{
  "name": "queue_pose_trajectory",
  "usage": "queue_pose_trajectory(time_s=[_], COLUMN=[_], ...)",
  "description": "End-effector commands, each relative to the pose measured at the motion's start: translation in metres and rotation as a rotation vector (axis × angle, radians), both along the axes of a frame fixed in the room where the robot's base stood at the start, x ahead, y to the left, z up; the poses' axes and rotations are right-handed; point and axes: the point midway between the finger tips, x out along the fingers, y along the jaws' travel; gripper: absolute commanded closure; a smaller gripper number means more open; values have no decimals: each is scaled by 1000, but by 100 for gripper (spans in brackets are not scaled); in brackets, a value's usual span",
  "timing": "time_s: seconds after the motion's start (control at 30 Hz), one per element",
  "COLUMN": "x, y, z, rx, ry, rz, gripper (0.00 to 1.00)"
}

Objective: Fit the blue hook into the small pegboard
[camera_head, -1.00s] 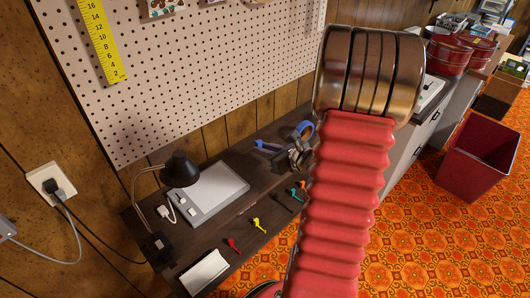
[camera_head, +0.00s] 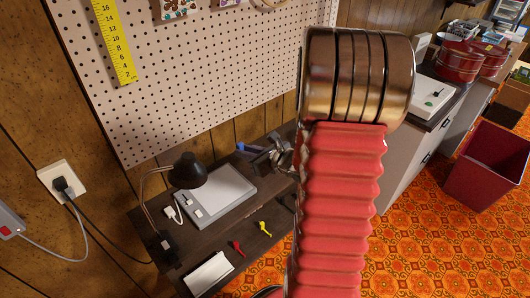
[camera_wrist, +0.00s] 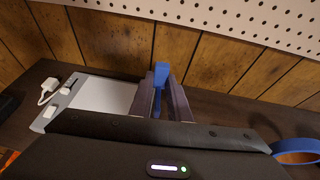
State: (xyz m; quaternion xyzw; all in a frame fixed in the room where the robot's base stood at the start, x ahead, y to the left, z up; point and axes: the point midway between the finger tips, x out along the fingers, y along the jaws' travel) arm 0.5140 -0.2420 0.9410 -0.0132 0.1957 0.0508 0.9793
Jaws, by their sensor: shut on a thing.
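The blue hook (camera_head: 246,148) is held between the fingers of my gripper (camera_head: 268,151), which is shut on it above the dark table (camera_head: 150,221). In the wrist view the hook (camera_wrist: 162,62) stands up between the two dark fingers (camera_wrist: 159,98). I cannot tell a separate small pegboard for sure.
A grey-white panel (camera_head: 226,190) and a black lamp (camera_head: 188,170) are on the table. A blue ring (camera_wrist: 298,146) lies at right. A red bin (camera_head: 487,165) stands on the floor.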

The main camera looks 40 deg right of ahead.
Motion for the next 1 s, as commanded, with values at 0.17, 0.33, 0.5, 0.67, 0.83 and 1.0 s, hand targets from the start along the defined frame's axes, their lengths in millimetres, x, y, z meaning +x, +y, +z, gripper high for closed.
queue_pose_trajectory(time_s=[0.17, 0.33, 0.5, 0.67, 0.83, 1.0], x=[25, 42, 52, 56, 57, 57], y=[52, 101, 145, 168, 173, 173], z=[9, 17, 24, 28, 28, 28], rx=[-2, -1, 3, 5, 7, 7], ry=[-1, -1, -1, -1, 0, 0], rz=[65, 120, 168, 192, 196, 195], gripper=[100, 100, 100, 100, 100, 100])
